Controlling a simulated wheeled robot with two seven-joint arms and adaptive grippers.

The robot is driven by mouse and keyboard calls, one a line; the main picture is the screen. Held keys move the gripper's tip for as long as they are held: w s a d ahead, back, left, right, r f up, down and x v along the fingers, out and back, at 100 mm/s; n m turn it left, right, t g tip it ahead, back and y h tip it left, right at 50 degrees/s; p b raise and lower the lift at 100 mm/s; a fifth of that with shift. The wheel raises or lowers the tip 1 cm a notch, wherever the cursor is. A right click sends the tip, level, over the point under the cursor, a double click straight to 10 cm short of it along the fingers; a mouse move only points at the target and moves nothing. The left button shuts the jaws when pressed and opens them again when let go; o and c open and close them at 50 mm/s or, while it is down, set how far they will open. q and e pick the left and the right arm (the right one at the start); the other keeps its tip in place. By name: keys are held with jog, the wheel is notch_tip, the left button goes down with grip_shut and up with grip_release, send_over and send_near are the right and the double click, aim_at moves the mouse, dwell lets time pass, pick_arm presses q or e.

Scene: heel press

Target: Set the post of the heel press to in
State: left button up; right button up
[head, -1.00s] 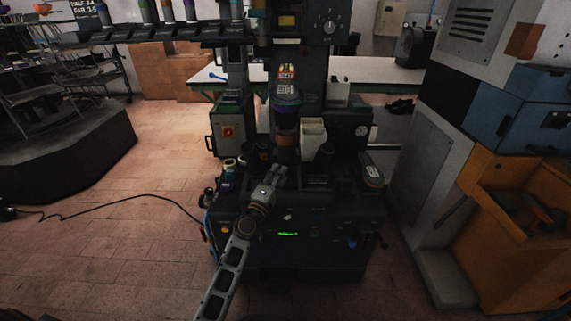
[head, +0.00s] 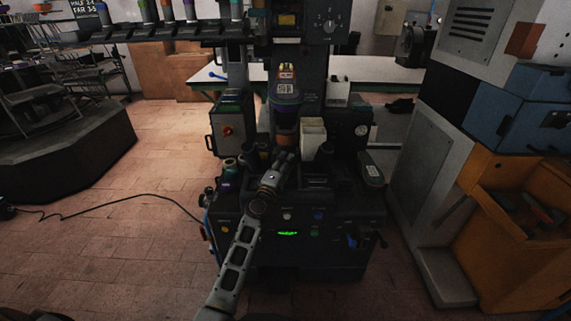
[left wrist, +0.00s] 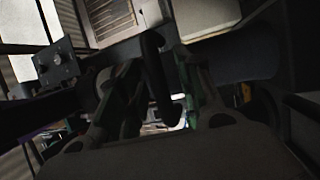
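The heel press (head: 330,262) is a dark machine in the middle of the head view, with a green lit display and several knobs on its front. A dark cylinder with a copper-coloured lower part (head: 286,127) hangs in its middle. My left gripper (head: 285,156) is over the deck, just below this cylinder in the picture. In the left wrist view its two fingers stand apart, with a dark upright bar (left wrist: 156,75) showing between them. I cannot tell whether the bar is the post or whether the fingers touch it. My right gripper is not in view.
Pale bins (head: 312,134) stand on the press behind the gripper. Dark cups (head: 252,154) stand to its left and a grey-topped block (head: 372,176) to its right. An orange cabinet (head: 480,225) stands at the right. A cable (head: 130,200) lies on open floor at the left.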

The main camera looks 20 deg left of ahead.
aim_at(286, 147)
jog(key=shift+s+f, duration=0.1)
pick_arm(q)
grip_shut()
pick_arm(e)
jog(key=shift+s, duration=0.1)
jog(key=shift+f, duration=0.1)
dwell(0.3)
pick_arm(q)
jog(key=shift+w, duration=0.1)
